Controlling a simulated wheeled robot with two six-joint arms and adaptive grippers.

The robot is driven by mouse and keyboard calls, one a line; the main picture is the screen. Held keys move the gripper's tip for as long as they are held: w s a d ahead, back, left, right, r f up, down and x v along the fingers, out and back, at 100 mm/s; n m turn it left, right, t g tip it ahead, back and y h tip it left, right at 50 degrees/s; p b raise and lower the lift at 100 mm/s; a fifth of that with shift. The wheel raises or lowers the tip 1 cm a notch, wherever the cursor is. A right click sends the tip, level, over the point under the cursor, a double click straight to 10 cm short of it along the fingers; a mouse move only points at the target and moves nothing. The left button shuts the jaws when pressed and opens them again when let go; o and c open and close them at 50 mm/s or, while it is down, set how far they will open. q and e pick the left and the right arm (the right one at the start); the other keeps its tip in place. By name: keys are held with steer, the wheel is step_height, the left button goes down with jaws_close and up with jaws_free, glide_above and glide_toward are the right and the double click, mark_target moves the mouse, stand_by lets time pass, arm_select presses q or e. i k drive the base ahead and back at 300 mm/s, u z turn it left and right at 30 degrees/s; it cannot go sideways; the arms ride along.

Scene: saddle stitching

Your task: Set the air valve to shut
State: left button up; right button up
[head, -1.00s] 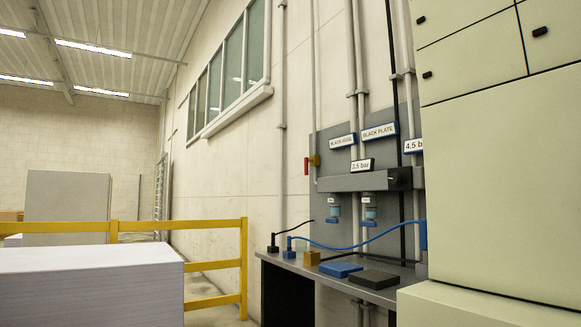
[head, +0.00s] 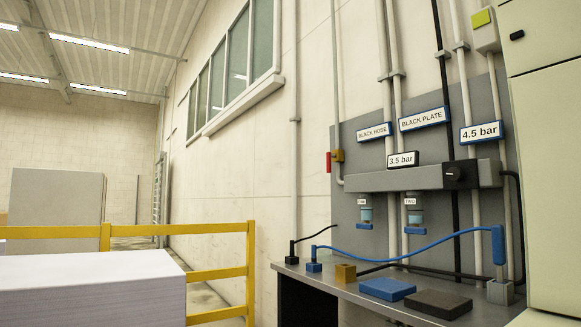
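The air valve looks to be the brass fitting with a red lever (head: 329,161) at the left end of the grey air manifold (head: 410,178) on the wall panel. The lever hangs upright, pointing up and down. A black knob (head: 453,173) sits near the manifold's right end. Signs read "BLACK HOSE" (head: 375,131), "BLACK PLATE" (head: 423,117), "3.5 bar" (head: 403,159) and "4.5 bar" (head: 481,132). Neither of my grippers is in view.
Below the panel, a grey bench (head: 350,291) holds a blue plate (head: 387,288), a black plate (head: 438,304) and a brass block (head: 345,272). A blue hose (head: 410,251) arches over it. A yellow railing (head: 217,275), a white stack (head: 90,290) and a pale cabinet (head: 550,180) stand around.

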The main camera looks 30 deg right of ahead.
mark_target(329, 155)
steer(key=z, duration=0.3)
steer(key=i, duration=0.85)
steer(key=z, duration=0.95)
steer(key=i, duration=0.35)
steer(key=z, duration=0.3)
